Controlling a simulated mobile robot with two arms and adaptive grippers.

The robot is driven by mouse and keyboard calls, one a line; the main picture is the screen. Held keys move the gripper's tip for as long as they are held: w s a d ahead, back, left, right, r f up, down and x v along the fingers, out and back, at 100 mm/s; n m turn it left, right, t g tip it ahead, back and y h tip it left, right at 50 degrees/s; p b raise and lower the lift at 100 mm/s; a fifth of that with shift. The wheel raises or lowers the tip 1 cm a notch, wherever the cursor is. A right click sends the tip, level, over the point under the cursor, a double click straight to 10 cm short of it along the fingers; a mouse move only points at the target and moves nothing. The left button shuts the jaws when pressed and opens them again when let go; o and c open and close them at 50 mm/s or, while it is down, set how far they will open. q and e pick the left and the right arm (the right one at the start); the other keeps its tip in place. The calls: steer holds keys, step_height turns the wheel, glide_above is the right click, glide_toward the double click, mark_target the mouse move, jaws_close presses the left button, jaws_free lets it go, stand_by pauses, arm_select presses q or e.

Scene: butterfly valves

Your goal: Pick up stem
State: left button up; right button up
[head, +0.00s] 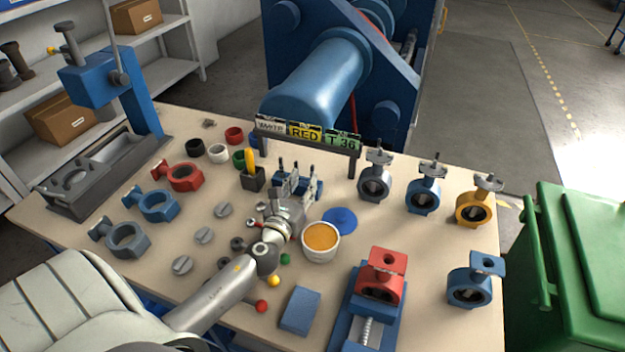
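Several thin grey metal stems (313,183) stand upright in a small blue holder (318,184) near the middle of the workbench. My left gripper (285,193) reaches in from the lower left and is right in front of the holder, overlapping its near side. The gripper's own body hides its fingertips and part of the stems. I cannot tell whether it touches a stem. My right gripper is not in view.
A bowl of orange grains (321,238) stands close right of my gripper. Assembled valves (423,194) stand at the right. A red valve body (381,276) sits in a blue vise (345,331). A sign rack (308,137) stands behind the holder. Loose valve bodies (127,240) lie left.

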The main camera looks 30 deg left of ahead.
mark_target(312, 170)
arm_select(q)
steer(key=shift+d+p+x, duration=0.15)
steer(key=shift+p+x, duration=0.05)
steer(key=shift+x, duration=1.3)
steer(key=shift+d+p+x, duration=0.1)
steer(key=shift+p+x, duration=0.05)
steer(key=shift+x, duration=1.3)
steer(key=shift+r, duration=0.2)
jaws_close()
